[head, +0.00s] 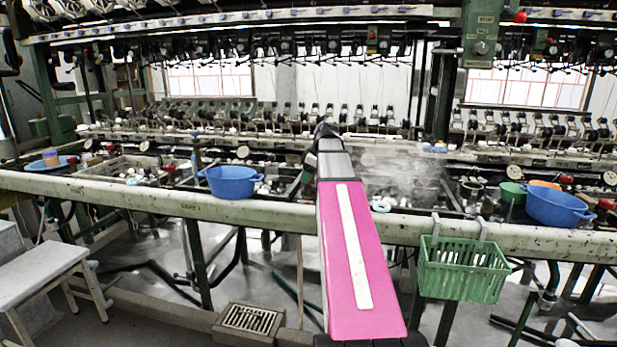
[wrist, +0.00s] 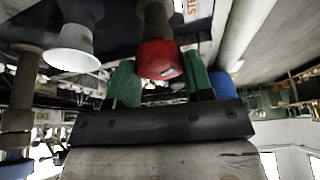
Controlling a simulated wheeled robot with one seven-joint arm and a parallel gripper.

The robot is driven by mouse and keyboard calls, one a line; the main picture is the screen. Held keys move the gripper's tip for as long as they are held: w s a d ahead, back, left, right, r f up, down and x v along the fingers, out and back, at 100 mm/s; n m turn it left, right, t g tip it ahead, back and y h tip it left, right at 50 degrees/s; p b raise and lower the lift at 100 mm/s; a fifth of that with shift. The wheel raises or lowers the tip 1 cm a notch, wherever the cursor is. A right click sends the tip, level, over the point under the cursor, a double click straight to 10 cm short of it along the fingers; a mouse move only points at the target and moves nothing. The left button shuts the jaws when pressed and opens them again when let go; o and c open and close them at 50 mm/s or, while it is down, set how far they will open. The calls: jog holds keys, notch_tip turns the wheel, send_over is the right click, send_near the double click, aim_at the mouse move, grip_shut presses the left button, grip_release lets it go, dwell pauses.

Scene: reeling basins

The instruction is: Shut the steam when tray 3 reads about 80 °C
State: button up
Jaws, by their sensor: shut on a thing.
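In the wrist view my gripper (wrist: 161,78) has its green-padded fingers on either side of a red valve knob (wrist: 160,60) and is shut on it. The knob sits on the end of a dull metal stem. In the head view my pink arm reaches over the front beam towards the basins and hides the gripper and the held knob. Faint steam (head: 395,165) hangs over the basins just right of my arm. Labels on the beam (head: 190,207) are too small to read. I cannot make out any temperature reading.
A blue basin (head: 232,182) stands left of my arm, another (head: 556,207) at the far right. A green basket (head: 462,270) hangs from the front beam. A bench (head: 42,270) stands at the left, and a floor grate (head: 249,319) lies below. A white cone-shaped thing (wrist: 72,48) is near my gripper.

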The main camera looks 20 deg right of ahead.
jog(key=m+t+h, duration=0.1)
jog(key=m, duration=0.3)
jog(key=shift+s+a, duration=0.1)
jog(key=shift+m+h, duration=0.8)
jog(key=shift+m, duration=1)
jog(key=shift+t, duration=0.3)
jog(key=o, duration=0.9)
jog(key=v, duration=1)
jog(key=shift+r, duration=0.4)
